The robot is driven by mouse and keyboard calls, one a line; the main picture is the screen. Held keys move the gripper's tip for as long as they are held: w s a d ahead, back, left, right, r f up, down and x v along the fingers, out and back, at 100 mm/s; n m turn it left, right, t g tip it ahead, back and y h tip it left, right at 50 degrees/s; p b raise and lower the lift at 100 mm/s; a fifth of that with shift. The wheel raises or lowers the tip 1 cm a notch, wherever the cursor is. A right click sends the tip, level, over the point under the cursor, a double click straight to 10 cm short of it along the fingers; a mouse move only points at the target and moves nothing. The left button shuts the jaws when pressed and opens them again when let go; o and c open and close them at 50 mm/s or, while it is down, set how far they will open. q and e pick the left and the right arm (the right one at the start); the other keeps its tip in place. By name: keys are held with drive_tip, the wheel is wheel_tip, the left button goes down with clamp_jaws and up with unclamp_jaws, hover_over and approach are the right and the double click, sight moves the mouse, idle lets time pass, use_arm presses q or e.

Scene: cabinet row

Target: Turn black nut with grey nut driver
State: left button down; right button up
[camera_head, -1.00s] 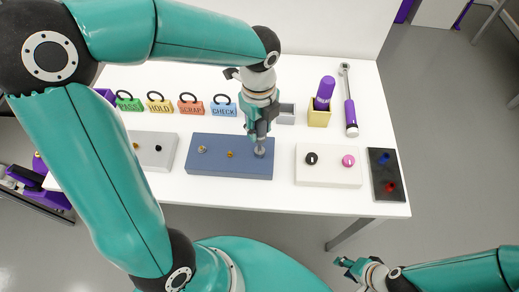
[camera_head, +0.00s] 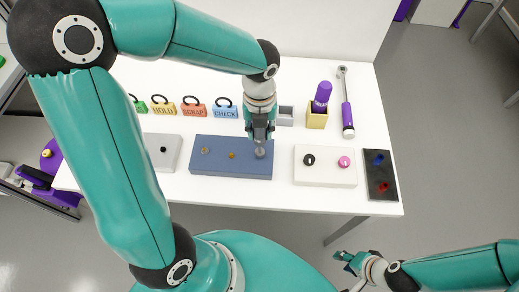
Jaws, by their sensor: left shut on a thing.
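My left gripper (camera_head: 260,133) points down over the right part of the blue block (camera_head: 215,172). It is shut on a grey round piece (camera_head: 260,152), seemingly the grey nut driver, whose lower part shows just below the fingers at the block's top. The fingers hide the rest of it. A small black piece (camera_head: 163,149), likely the black nut, sits on the grey block (camera_head: 160,163) to the left; my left arm covers that block's left part. My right gripper (camera_head: 345,259) is off the table at the lower right, apparently open and empty.
Several coloured padlock-like blocks, such as the yellow HOLD one (camera_head: 162,108), stand behind. Right of the blue block are a white block (camera_head: 325,175) with black and pink knobs, a black panel (camera_head: 379,175), a yellow holder (camera_head: 316,119) and a purple-handled wrench (camera_head: 347,115).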

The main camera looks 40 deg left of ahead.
idle(0.3)
use_arm(q)
drive_tip(key=shift+r+m+p, duration=0.15)
drive_tip(key=shift+m+p, duration=0.2)
drive_tip(key=shift+m, duration=0.05)
drive_tip(key=shift+r+m+p, duration=0.1)
drive_tip(key=shift+m+p, duration=0.8)
drive_tip(key=shift+m, duration=0.2)
drive_tip(key=shift+m+p, duration=0.45)
drive_tip(key=shift+m, duration=0.35)
drive_tip(key=shift+f, duration=0.25)
drive_tip(key=shift+r, duration=0.1)
drive_tip(key=shift+r+p, duration=0.55)
drive_tip(key=shift+p, duration=0.15)
